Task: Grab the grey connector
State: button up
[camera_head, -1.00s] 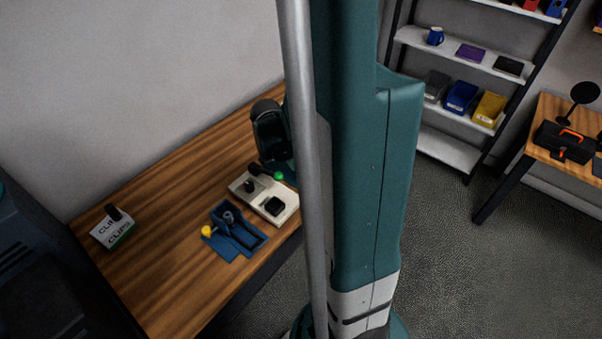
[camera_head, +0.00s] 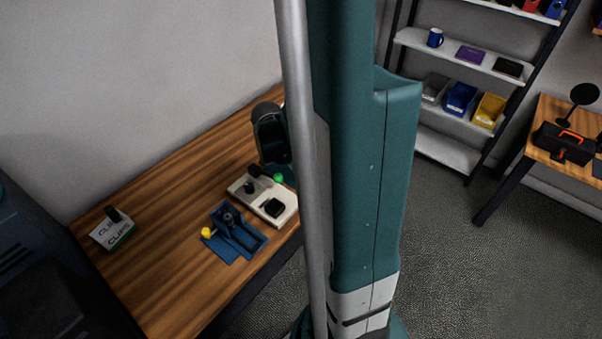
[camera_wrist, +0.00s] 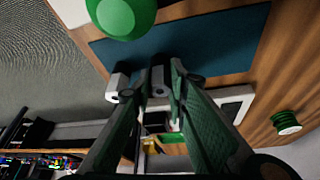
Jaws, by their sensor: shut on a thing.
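In the wrist view, my gripper (camera_wrist: 163,70) reaches over a dark blue mat (camera_wrist: 215,45) with its two green-padded fingers drawn close together at the tips. It is shut on the grey connector (camera_wrist: 158,82), a small dark grey block between the fingertips. A white connector (camera_wrist: 118,85) sits just left of the fingers, close to the left one. In the head view, my gripper and the connectors do not show.
In the wrist view, a round green object (camera_wrist: 120,14) is at the top and a green spool (camera_wrist: 286,122) at the right. The head view shows a wooden bench with a clips box (camera_head: 112,232), a blue fixture (camera_head: 235,235) and a beige control panel (camera_head: 265,200).

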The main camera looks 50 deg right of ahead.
jog(key=shift+r, duration=0.1)
jog(key=shift+r+p, duration=1)
jog(key=shift+r, duration=3.9)
